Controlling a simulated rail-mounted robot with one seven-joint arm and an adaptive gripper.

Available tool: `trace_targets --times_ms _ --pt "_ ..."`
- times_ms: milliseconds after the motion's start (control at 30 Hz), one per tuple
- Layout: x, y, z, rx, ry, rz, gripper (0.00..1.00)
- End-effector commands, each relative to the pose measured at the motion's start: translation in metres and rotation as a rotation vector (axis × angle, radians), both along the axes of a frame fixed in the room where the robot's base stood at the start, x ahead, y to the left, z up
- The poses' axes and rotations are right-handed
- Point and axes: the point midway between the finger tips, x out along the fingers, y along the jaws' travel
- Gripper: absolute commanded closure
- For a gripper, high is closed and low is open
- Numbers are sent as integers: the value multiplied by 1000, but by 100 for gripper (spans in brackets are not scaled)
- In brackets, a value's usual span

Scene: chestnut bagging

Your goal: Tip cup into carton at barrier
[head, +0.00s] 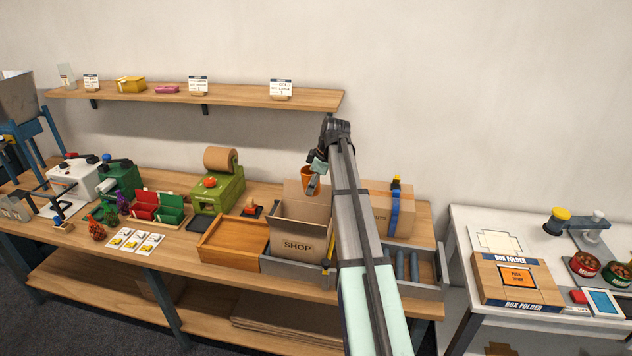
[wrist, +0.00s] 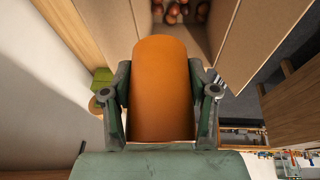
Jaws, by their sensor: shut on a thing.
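My gripper (head: 317,172) is shut on an orange-brown cup (head: 307,181) and holds it above the rear of the open carton marked SHOP (head: 297,246). In the wrist view the cup (wrist: 160,85) sits between both fingers, its side filling the middle of the picture. The cup's mouth and contents do not show clearly, and I cannot tell how far it is tilted. The carton's walls (wrist: 112,28) stand beyond the cup in the wrist view, with several brown chestnuts (wrist: 172,18) inside. I cannot pick out a barrier for certain.
A wooden tray (head: 222,256) lies left of the carton. A closed carton with a blue strap (head: 372,197) and a grey bin (head: 428,284) stand to the right. A green tape machine (head: 222,190) is behind left. The wall shelf (head: 230,100) hangs above.

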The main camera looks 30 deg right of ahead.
Motion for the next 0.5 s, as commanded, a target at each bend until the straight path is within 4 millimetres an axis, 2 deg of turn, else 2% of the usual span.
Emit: trace_targets --times_ms 267,500 --pt "0 5 -1 123 6 1 100" --pt "0 6 14 132 7 0 100"
